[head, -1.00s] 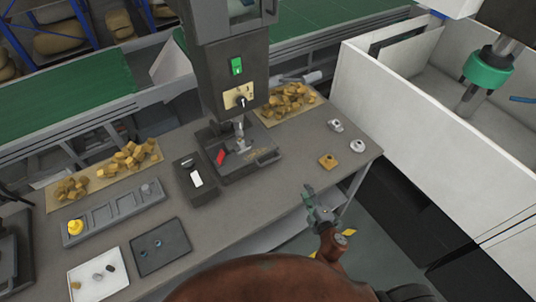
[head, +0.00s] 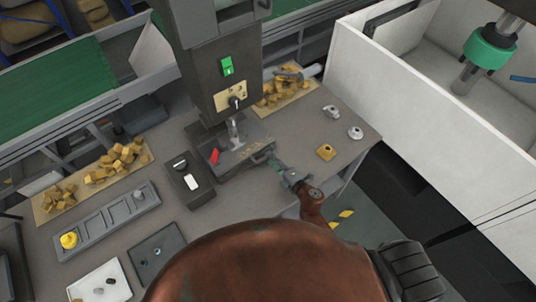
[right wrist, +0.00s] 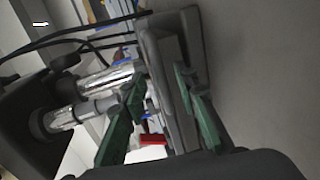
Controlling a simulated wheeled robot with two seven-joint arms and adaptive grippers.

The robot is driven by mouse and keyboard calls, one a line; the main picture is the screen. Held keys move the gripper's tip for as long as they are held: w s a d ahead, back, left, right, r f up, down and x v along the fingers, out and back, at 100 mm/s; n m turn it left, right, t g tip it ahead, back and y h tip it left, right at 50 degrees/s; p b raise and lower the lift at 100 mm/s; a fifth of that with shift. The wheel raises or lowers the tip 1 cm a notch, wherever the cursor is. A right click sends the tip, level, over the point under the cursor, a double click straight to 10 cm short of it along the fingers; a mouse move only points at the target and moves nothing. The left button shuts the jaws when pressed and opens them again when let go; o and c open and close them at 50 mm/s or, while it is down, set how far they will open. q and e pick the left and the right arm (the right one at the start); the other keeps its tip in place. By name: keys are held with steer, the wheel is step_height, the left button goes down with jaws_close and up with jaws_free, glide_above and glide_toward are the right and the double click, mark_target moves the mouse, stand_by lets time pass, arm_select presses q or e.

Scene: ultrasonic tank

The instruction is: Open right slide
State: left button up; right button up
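The press-like machine (head: 215,85) stands on the bench, a green switch and yellow plate on its front. At its foot is a dark slide unit (head: 232,158) with a small red part (head: 215,156). A grey handle (head: 262,151) sits at its right front end. My right gripper (head: 275,165) is just beside this handle. In the right wrist view its green fingers (right wrist: 158,85) are apart, with the grey edge of the unit (right wrist: 165,50) between or just beyond them; contact cannot be told. My left gripper is not in view.
Several light wooden blocks lie on trays at the back (head: 285,92) and left (head: 120,162). Two grey parts and a golden part (head: 326,152) sit at the bench's right end. A white-walled enclosure (head: 420,130) rises at right.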

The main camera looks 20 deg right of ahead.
steer(key=shift+x, duration=1.6)
steer(key=shift+c, duration=0.2)
jaws_close()
